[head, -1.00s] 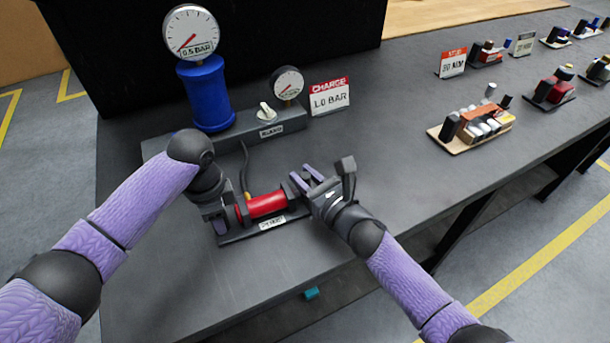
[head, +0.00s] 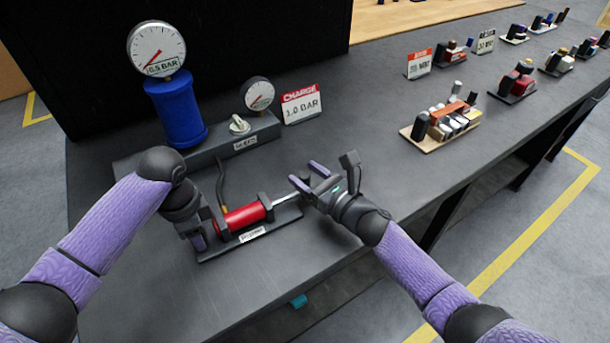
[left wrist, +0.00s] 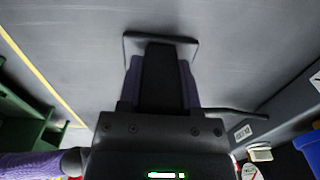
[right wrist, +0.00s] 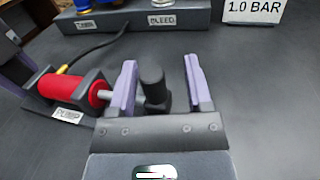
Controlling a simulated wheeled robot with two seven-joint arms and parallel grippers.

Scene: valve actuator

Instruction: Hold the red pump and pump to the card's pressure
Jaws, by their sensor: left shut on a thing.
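The red pump (head: 243,217) lies on its dark base on the bench, with its metal rod (head: 287,204) drawn out to the right. My left gripper (head: 199,240) is shut on the dark block at the pump's left end; the left wrist view shows this block (left wrist: 160,78) between its fingers. My right gripper (head: 309,177) is open, with the black pump handle (right wrist: 154,88) between its fingers, nearer the left one, which crosses the rod. The card (head: 301,103) reads "CHARGE 1.0 BAR". The large gauge (head: 156,48), labelled 0.5 BAR, has its red needle toward the lower left.
The blue tank (head: 176,110) stands on a grey manifold (head: 205,150) with a small gauge (head: 258,94) and a pale bleed knob (head: 239,125). A hose (head: 221,181) runs to the pump. Trays of parts (head: 440,123) stand at right. The bench front is clear.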

